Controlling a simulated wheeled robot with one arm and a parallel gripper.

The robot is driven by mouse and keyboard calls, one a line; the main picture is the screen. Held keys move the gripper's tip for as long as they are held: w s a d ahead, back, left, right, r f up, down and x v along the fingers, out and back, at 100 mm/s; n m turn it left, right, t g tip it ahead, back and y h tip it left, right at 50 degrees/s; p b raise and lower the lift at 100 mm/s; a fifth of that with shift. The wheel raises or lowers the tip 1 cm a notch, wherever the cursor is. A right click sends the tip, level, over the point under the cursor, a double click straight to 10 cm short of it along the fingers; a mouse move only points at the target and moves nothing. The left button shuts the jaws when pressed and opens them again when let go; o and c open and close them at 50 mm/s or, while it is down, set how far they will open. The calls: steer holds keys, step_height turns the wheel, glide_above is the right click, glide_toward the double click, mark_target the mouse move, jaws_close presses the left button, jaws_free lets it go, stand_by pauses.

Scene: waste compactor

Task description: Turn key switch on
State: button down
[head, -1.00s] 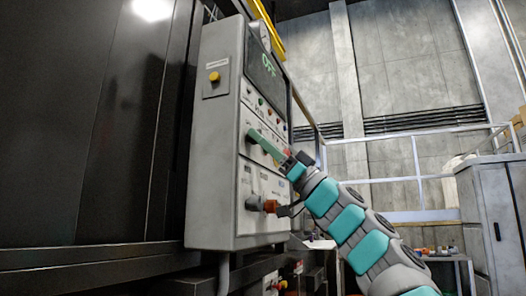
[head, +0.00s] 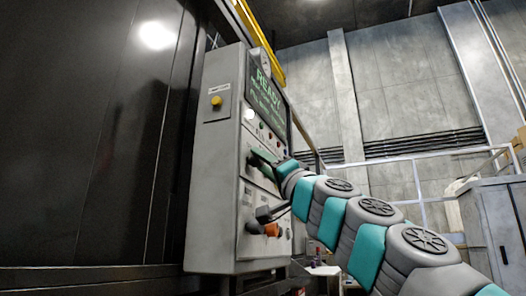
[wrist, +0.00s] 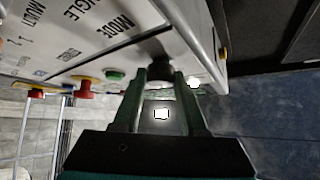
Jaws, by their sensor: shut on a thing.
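The grey control panel (head: 213,180) stands at the left in the head view, its screen (head: 265,95) reading READY in green. My gripper (head: 262,160) reaches the panel's front face from the right. In the wrist view my gripper (wrist: 161,88) has its two green fingers on either side of a dark key switch (wrist: 160,70) and is shut on it. The switch's base is on the panel face, near the printed word MODE. In the head view the fingers hide the switch.
In the wrist view a green button (wrist: 115,75) and a red button (wrist: 84,86) sit left of the fingers. In the head view an orange-red knob (head: 272,230) sticks out below my gripper, and a yellow button (head: 216,101) is on the panel's side. A dark wall (head: 80,150) stands left.

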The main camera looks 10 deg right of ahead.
steer(key=m+h+p, duration=0.1)
steer(key=p, duration=0.1)
steer(key=m+h+p, duration=0.2)
steer(key=shift+s+r+m, duration=0.1)
steer(key=shift+r+m, duration=0.2)
steer(key=shift+a+f+m+h+p, duration=0.1)
steer(key=shift+f+m+h+p, duration=0.1)
steer(key=shift+m+h+p, duration=0.25)
steer(key=shift+c, duration=2.2)
jaws_free()
